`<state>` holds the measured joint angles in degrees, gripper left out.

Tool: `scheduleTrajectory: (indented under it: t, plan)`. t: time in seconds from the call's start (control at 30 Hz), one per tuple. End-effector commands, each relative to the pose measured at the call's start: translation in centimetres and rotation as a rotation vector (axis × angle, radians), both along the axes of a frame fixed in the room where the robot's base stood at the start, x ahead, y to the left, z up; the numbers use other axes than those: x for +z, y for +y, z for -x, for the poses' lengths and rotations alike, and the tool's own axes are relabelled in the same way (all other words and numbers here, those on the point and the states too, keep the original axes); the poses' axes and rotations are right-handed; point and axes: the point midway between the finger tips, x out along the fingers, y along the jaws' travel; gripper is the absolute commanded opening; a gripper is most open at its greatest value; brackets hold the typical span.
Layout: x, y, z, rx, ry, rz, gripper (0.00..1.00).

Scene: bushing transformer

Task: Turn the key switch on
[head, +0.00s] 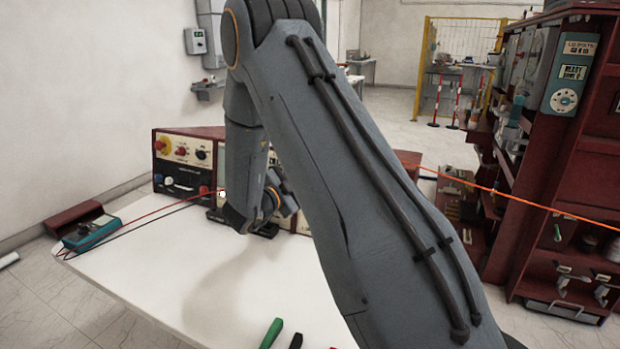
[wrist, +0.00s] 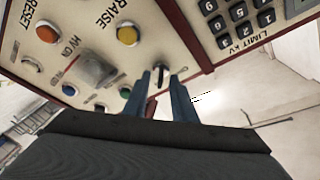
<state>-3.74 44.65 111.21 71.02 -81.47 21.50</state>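The key switch (wrist: 160,70) is a small dark knob with a pale edge on the cream control panel, near the panel's rim in the wrist view. My gripper (wrist: 160,79) has its two blue-grey fingers apart, one on each side of the switch in the picture. I cannot tell whether either finger touches it. In the head view my arm covers the middle of the control panel (head: 182,151), and the key switch is hidden there.
Near the switch in the wrist view are a yellow button (wrist: 128,35), an orange button (wrist: 47,34), a grey raised block (wrist: 97,68) and a dark keypad (wrist: 238,12). In the head view, a teal meter (head: 92,232) with leads lies on the white table (head: 150,275).

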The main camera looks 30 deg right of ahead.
Motion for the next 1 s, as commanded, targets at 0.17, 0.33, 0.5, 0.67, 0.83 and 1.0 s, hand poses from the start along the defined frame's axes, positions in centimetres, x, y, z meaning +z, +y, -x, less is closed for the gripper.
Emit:
scheduleTrajectory:
  t: [0.17, 0.33, 0.5, 0.67, 0.83, 1.0]
  plan:
    - [-0.1, 2.4, 0.9, 0.005, 0.000, -0.001, 0.24]
    - [-0.1, 4.9, 2.1, 0.004, 0.000, 0.000, 0.24]
    - [0.0, 6.4, 2.8, 0.003, 0.000, 0.000, 0.24]
    - [0.0, 6.8, 3.1, 0.001, 0.000, 0.001, 0.24]
    - [0.0, 6.8, 3.1, 0.001, 0.000, 0.000, 0.24]
    - [0.0, 6.8, 3.1, 0.001, 0.000, 0.000, 0.24]
